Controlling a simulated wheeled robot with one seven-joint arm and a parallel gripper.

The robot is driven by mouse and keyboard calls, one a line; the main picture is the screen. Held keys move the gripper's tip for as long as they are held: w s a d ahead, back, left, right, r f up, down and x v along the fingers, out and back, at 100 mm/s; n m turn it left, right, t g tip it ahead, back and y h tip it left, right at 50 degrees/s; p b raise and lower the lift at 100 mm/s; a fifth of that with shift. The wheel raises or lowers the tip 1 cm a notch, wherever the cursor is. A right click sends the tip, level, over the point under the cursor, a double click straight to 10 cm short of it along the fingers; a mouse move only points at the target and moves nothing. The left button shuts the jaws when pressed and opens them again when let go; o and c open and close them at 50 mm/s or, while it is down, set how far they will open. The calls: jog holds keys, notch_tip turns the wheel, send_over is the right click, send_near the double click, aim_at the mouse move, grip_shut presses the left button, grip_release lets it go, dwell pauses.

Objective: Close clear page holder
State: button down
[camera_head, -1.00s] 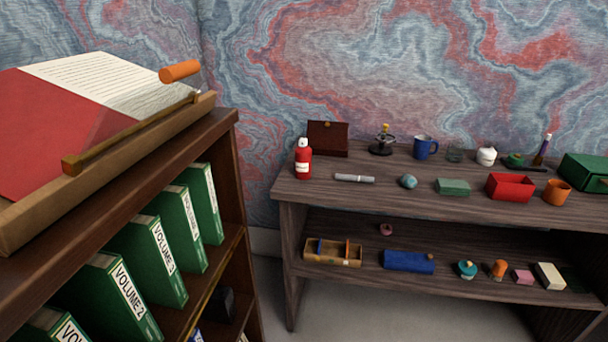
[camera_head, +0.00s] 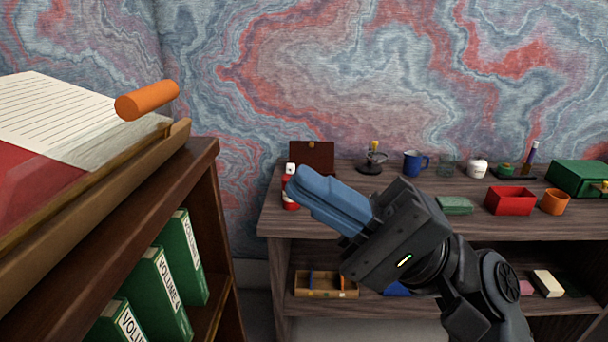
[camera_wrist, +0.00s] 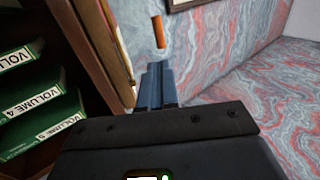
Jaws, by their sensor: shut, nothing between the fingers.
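A wooden book stand (camera_head: 110,185) on top of the dark bookcase holds an open book with a red page (camera_head: 30,185) and a lined white page (camera_head: 45,105). A see-through panel, the clear page holder (camera_head: 120,145), covers the lower part of the pages; its exact tilt is hard to tell. An orange cylindrical handle (camera_head: 147,99) stands out near its right end and also shows in the wrist view (camera_wrist: 158,32). My gripper (camera_head: 296,183) is shut and empty, its blue fingers pointing up-left, to the right of the stand and apart from the handle. The fingers also show in the wrist view (camera_wrist: 155,70).
Green volumes (camera_head: 160,285) stand in the bookcase (camera_head: 205,165) below. A wooden desk (camera_head: 275,225) behind my gripper bears a red bottle (camera_head: 290,190), a blue mug (camera_head: 413,163) and a red box (camera_head: 510,200). The air between gripper and stand looks clear.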

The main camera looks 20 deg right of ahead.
aim_at(166, 99)
jog(key=p+x, duration=0.2)
jog(key=x, duration=0.8)
jog(key=shift+w+a+r+p, duration=0.1)
jog(key=shift+a+r+p, duration=0.1)
jog(key=shift+p, duration=0.2)
jog(key=shift+w+a+r, duration=0.15)
jog(key=shift+a, duration=0.2)
jog(key=shift+r+p, duration=0.15)
jog(key=shift+p, duration=0.15)
